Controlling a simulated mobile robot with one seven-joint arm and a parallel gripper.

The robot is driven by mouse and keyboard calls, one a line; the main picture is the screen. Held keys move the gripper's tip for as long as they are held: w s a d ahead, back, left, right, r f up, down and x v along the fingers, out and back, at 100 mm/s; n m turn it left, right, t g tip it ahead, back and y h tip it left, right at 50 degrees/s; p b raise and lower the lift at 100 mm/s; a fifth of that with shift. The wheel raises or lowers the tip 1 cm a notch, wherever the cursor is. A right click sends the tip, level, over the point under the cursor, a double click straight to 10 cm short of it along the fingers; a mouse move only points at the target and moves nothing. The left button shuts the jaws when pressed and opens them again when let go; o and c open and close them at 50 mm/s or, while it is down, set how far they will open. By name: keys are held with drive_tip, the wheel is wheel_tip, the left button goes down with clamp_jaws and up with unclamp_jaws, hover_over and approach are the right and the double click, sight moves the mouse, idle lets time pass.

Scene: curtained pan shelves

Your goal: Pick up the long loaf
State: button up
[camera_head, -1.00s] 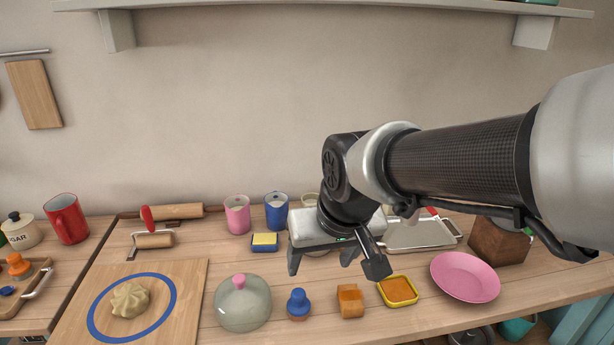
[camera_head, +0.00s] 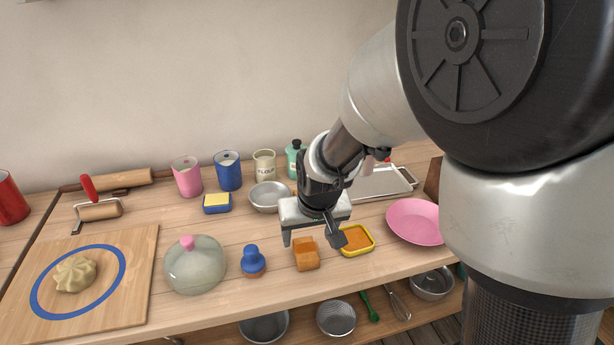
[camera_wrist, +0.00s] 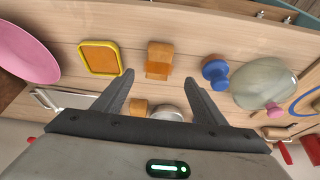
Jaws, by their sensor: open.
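A short orange-brown loaf-like block (camera_head: 306,254) lies near the front of the counter; it also shows in the wrist view (camera_wrist: 158,60), just beyond my fingertips. A second brown block (camera_wrist: 139,106) shows between my fingers in the wrist view, farther back beside a metal bowl; it is mostly hidden behind my gripper in the head view. I cannot tell for sure which one is the long loaf. My gripper (camera_head: 312,239) is open and empty, pointing down above the counter close to the front block; its two fingers show in the wrist view (camera_wrist: 159,78).
A yellow-rimmed orange tray (camera_head: 355,240) lies right of the front block, and a blue-knobbed stamp (camera_head: 252,261) lies left. A glass dome (camera_head: 195,266), pink plate (camera_head: 416,221) and metal bowl (camera_head: 269,197) are also near. Counter wood before the block is clear.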

sight(306, 248)
drive_tip(key=x, duration=0.6)
drive_tip(key=b+x, duration=0.1)
drive_tip(key=x, duration=0.3)
drive_tip(key=shift+w+d+r, duration=0.1)
drive_tip(key=shift+w+d, duration=0.05)
drive_tip(key=shift+w, duration=0.1)
drive_tip(key=c, duration=1.2)
